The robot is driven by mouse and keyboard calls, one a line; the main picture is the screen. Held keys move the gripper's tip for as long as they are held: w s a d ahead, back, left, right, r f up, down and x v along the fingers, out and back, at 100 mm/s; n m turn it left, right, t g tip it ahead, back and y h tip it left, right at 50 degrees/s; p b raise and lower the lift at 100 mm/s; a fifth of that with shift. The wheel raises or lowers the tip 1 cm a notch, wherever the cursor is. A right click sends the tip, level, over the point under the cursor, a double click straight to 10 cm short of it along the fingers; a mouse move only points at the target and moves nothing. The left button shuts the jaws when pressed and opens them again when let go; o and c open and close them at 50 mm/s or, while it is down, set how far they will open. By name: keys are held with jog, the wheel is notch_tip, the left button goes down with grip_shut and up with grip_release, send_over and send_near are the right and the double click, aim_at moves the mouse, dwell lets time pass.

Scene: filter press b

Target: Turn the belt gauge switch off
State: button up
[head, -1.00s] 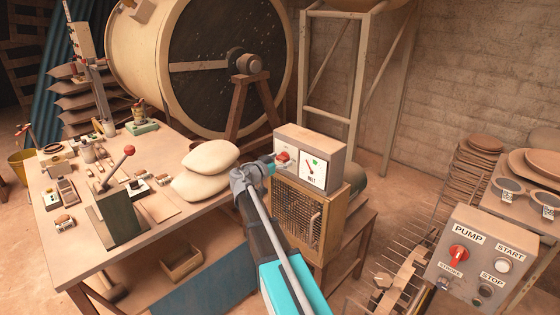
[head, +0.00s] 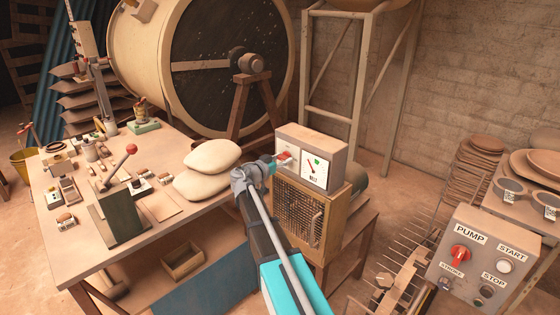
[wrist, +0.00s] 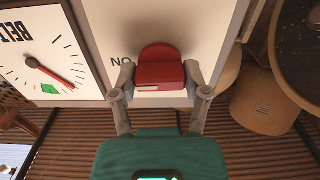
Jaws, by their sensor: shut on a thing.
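The belt gauge box (head: 328,152) stands on a wooden cabinet with a mesh front. Its white dial (head: 314,172) with a red needle and green mark is on the right of its face, and a red switch (head: 285,156) is on the left. In the wrist view the dial (wrist: 42,58) reads BELT upside down. My gripper (wrist: 160,84) is shut on the red switch (wrist: 160,62), one finger on each side. An upside-down ON label (wrist: 121,61) shows beside the left finger; the rest of the panel lettering is hidden or not readable.
Pale sacks (head: 212,155) lie on the workbench (head: 90,245) close to the left of my gripper. A lever box (head: 118,215) stands on the bench. A pump control box (head: 480,262) is at the lower right. A large drum (head: 225,70) stands behind.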

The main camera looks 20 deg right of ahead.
jog(key=shift+d, duration=0.2)
jog(key=n, duration=0.8)
jog(key=shift+s, duration=0.1)
jog(key=n, duration=0.9)
dwell(0.4)
jog(key=o, duration=1.1)
jog(key=shift+d, duration=0.1)
jog(key=shift+o, duration=0.3)
jog(key=shift+n, duration=0.3)
